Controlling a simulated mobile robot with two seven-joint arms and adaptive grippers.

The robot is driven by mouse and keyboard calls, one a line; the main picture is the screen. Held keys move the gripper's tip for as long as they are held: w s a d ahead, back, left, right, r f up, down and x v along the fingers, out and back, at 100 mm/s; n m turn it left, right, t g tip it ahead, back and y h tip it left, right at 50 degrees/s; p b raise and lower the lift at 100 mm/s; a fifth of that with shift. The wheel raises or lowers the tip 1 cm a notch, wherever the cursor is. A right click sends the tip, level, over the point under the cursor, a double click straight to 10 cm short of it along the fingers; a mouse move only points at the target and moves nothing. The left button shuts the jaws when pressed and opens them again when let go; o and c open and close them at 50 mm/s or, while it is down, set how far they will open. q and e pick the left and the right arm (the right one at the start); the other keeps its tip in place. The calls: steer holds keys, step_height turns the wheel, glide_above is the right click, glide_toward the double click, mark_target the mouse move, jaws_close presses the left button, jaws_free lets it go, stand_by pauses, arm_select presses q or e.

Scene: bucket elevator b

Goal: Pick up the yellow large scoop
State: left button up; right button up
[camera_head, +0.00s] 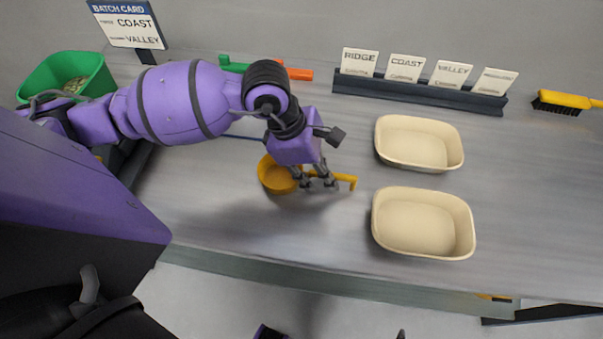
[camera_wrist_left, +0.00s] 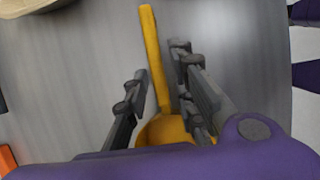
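The yellow large scoop (camera_head: 272,177) lies on the grey bench, left of the cream trays. Its round bowl is at the left and its handle runs right, ending in a hooked tip. My left gripper (camera_head: 320,182) is over the handle, pointing down. In the left wrist view the scoop handle (camera_wrist_left: 153,55) runs between the two separated fingers of the left gripper (camera_wrist_left: 160,70), with a gap visible on both sides. The gripper's body hides part of the bowl there. My right gripper is not in view.
Two cream trays (camera_head: 428,120) (camera_head: 462,253) stand right of the scoop. Behind are a label rack (camera_head: 420,94), green and orange-handled tools (camera_head: 298,74) and a yellow brush (camera_head: 565,100). A green bin (camera_head: 97,84) is at far left. The bench's front edge (camera_head: 300,272) is nearby.

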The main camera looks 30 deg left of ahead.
arm_select(q)
jaws_close()
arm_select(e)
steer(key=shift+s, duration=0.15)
arm_select(q)
steer(key=shift+r, duration=0.1)
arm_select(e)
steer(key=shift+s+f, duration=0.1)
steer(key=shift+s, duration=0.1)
